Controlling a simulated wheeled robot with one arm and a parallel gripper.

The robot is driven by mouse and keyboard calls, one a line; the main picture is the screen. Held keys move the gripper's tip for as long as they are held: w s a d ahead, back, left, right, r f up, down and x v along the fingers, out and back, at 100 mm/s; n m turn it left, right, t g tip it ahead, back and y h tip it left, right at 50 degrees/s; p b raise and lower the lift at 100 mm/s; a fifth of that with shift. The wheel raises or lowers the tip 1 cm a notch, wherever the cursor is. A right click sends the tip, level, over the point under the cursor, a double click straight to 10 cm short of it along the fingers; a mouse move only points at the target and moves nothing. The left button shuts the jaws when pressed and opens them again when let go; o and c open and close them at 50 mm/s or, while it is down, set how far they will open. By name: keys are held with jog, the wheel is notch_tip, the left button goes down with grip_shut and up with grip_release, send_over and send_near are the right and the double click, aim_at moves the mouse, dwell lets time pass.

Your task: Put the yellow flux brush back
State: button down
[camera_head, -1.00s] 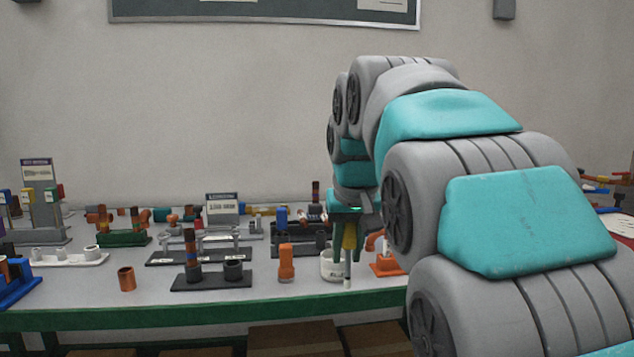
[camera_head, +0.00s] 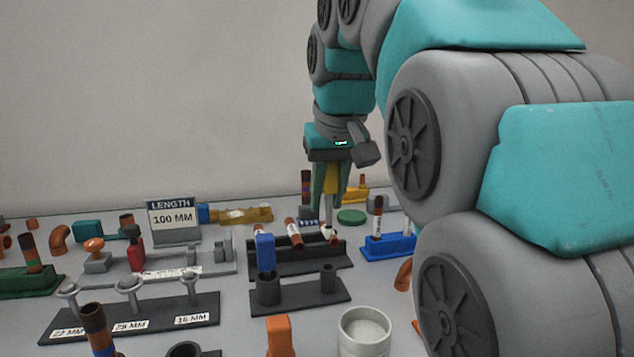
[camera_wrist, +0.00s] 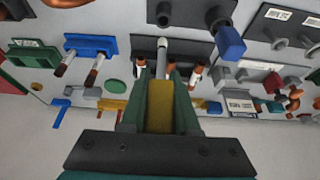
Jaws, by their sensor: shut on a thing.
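My gripper (camera_head: 329,190) is shut on the yellow flux brush (camera_head: 331,178) and holds it upright, pale shaft down, above the back part of the table. In the wrist view, the yellow handle (camera_wrist: 160,106) sits between my green fingers, with the grey shaft beyond it. Its lower end overlaps a long black rack in the head view; I cannot tell its height. A black two-cup stand (camera_head: 298,295) is in front of this rack. A blue-handled piece (camera_head: 265,252) stands at its left cup; the right cup (camera_head: 328,274) looks empty.
A black rack (camera_head: 290,262) with brown-and-white tubes lies below the brush. A blue stand with an upright tube (camera_head: 377,220) is to its right. A white pot (camera_head: 365,330) is at the front. A LENGTH sign (camera_head: 174,222) stands at the left.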

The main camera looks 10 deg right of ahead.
aim_at(328, 237)
jog(key=shift+w, duration=0.15)
jog(key=shift+f+b, duration=1.25)
jog(key=shift+f, duration=1)
jog(key=shift+f, duration=0.15)
jog(key=shift+f, duration=0.35)
jog(key=shift+f+b, duration=1)
jog(key=shift+f, duration=0.65)
jog(key=shift+f, duration=0.6)
jog(key=c, duration=0.6)
grip_release()
